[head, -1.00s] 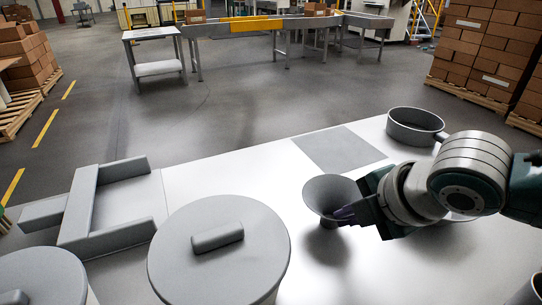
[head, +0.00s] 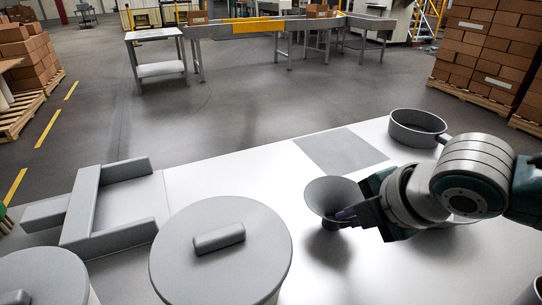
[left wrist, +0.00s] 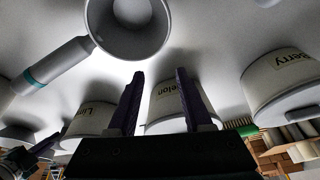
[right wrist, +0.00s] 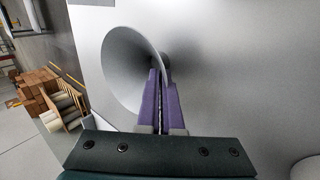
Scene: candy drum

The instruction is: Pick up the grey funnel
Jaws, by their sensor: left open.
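The grey funnel (head: 330,193) is at the right of the table in the head view, its wide mouth tilted up. My right gripper (head: 346,215) reaches it from the right.
A large lidded drum (head: 170,265) stands at front centre, another (head: 40,280) at the left. A grey pot (head: 418,128) stands behind my right arm. A grey square (head: 340,150) lies on the table. The left wrist view shows labelled drums (left wrist: 280,80) and a grey round vessel (left wrist: 130,45).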

